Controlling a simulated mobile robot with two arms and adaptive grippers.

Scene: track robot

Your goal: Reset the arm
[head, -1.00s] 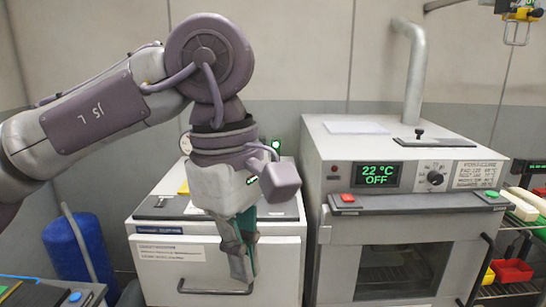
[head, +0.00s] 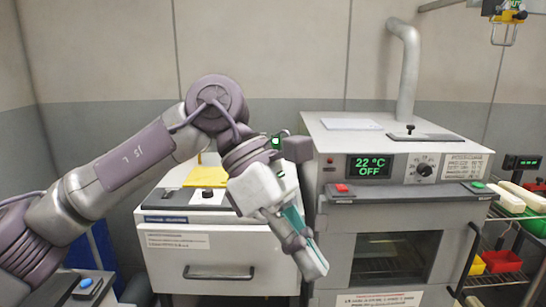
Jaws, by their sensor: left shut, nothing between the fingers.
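My left gripper (head: 304,256) hangs from the left arm, which reaches in from the left side of the head view. Its fingers point down and to the right, and they are closed with nothing between them. The gripper is in front of the gap between the white drawer cabinet and the oven, covering part of the cabinet's right side. My right gripper does not show.
The white cabinet (head: 205,255) has a handled front and a yellow item (head: 207,177) on top. The grey oven (head: 420,208) reads 22 °C OFF. Red and yellow bins (head: 500,262) stand on a rack at the right. A blue drum is mostly hidden behind my arm.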

